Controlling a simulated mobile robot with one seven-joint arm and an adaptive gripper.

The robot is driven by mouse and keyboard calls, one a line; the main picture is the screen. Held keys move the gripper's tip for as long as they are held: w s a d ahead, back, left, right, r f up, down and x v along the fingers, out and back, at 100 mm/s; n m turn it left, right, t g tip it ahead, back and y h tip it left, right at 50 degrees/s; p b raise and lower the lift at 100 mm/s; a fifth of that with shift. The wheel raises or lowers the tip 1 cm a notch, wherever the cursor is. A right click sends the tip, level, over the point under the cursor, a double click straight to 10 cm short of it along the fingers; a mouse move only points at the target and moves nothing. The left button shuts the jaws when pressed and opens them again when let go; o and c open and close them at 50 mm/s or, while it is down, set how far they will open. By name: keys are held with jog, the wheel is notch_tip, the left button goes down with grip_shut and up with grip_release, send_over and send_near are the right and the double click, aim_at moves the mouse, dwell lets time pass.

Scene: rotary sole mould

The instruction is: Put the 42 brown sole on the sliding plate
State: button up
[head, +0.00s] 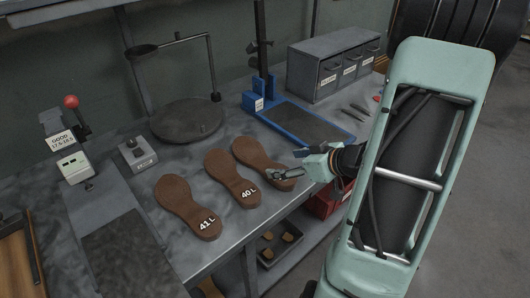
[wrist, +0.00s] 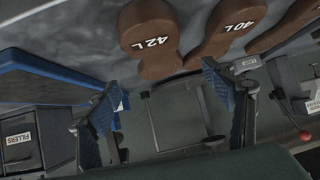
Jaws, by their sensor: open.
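The brown sole marked 42 L (wrist: 148,38) lies at the top of the wrist view, just beyond the gap between the fingers. In the head view it is the rightmost sole (head: 252,152), its label hidden behind my gripper (head: 283,175). My gripper is open and empty, at the heel end of this sole; its two fingers with blue pads also show in the wrist view (wrist: 165,100). A dark flat plate (head: 128,258) lies at the front left of the bench, and a blue-framed dark plate (head: 305,128) at the back right. I cannot tell which is the sliding plate.
Soles marked 40 L (head: 225,172) and 41 L (head: 187,205) lie to the left. Behind them are a round dark platform (head: 187,120) and a small grey box (head: 138,153). A gauge with a red knob (head: 72,160) stands left. A grey drawer unit (head: 333,65) is at the back.

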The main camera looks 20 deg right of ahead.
aim_at(261, 161)
jog(key=r+g+p, duration=0.1)
jog(key=p, duration=0.1)
jog(key=w+a+r+p, duration=0.1)
jog(key=p, duration=0.2)
jog(key=shift+w+r+g+h+p, duration=0.2)
jog(key=shift+r+g+h+p, duration=0.05)
jog(key=shift+g+h+p, duration=0.15)
jog(key=r+g+p, duration=0.1)
jog(key=p, duration=0.2)
jog(key=w+a+r+h+p, duration=0.1)
jog(key=p, duration=0.2)
jog(key=shift+w+m+g+p, duration=0.2)
jog(key=shift+m+g+p, duration=0.1)
jog(key=shift+g, duration=0.1)
jog(key=shift+h, duration=0.3)
jog(key=b+x, duration=0.5)
jog(key=x, duration=0.5)
jog(key=shift+f+b, duration=0.3)
jog(key=shift+w+f, duration=0.25)
jog(key=shift+w, duration=0.05)
jog(key=shift+s, duration=0.1)
jog(key=shift+c, duration=0.3)
jog(key=shift+r, duration=0.1)
jog(key=c, duration=1.5)
jog(key=shift+r, duration=0.1)
